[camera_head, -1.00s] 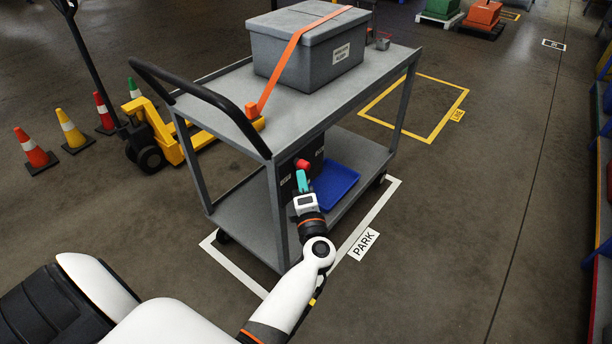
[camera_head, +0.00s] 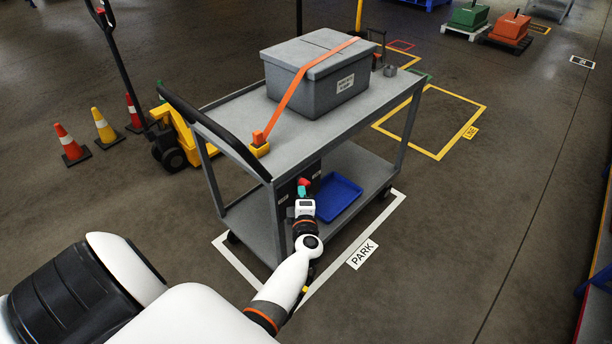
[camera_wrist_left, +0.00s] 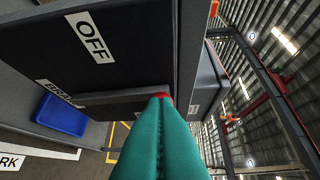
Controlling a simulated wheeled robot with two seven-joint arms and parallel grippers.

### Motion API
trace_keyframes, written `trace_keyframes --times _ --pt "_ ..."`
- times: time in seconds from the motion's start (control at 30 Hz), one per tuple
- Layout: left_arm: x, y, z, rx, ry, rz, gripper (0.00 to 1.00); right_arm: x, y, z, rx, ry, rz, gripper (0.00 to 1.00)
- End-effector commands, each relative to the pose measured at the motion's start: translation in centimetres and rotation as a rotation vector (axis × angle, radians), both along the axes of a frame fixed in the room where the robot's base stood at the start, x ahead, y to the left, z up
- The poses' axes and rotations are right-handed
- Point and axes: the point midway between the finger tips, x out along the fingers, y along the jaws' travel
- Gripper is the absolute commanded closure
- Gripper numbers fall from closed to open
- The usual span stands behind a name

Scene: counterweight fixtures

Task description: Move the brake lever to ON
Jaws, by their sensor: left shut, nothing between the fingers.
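The brake lever's red knob (camera_head: 304,182) shows at the dark brake box (camera_head: 285,201) under the cart's top, at the near end. My left gripper (camera_head: 302,190), with teal fingers, is just below and in front of the knob. In the left wrist view the shut fingers (camera_wrist_left: 160,105) hold nothing, and a bit of red knob (camera_wrist_left: 167,97) shows at their tips; I cannot tell if they touch. An OFF label (camera_wrist_left: 90,37) is on the box, and a partly hidden BRAKE label (camera_wrist_left: 58,93) is below it. The lever's shaft is hidden. My right gripper is out of view.
The grey cart (camera_head: 237,112) carries a strapped grey box (camera_head: 318,92) on top and a blue tray (camera_head: 338,196) on its lower shelf. It stands in a white PARK outline (camera_head: 385,222). Cones and a yellow pallet jack (camera_head: 180,135) are at left.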

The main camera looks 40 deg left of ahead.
Motion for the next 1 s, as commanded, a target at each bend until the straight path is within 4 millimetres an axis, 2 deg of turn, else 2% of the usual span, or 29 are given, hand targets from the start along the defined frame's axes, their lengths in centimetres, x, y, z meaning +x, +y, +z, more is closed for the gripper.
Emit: trace_keyframes --times 0.03,0.3,0.47,0.63,1.0 --pt "0.3 0.0 1.0 0.000 0.022 0.000 1.00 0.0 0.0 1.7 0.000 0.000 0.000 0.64" --pt "2.1 -0.2 1.9 0.012 0.190 0.001 1.00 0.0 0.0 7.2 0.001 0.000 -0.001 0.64" --pt "3.4 -0.4 1.9 0.019 0.308 -0.001 1.00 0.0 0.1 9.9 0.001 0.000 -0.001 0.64" --pt "4.7 -0.5 0.9 0.024 0.351 -0.003 1.00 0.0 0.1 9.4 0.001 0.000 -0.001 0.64" --pt "6.3 -0.6 0.8 0.025 0.348 -0.002 1.00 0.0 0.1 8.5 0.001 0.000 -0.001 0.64"
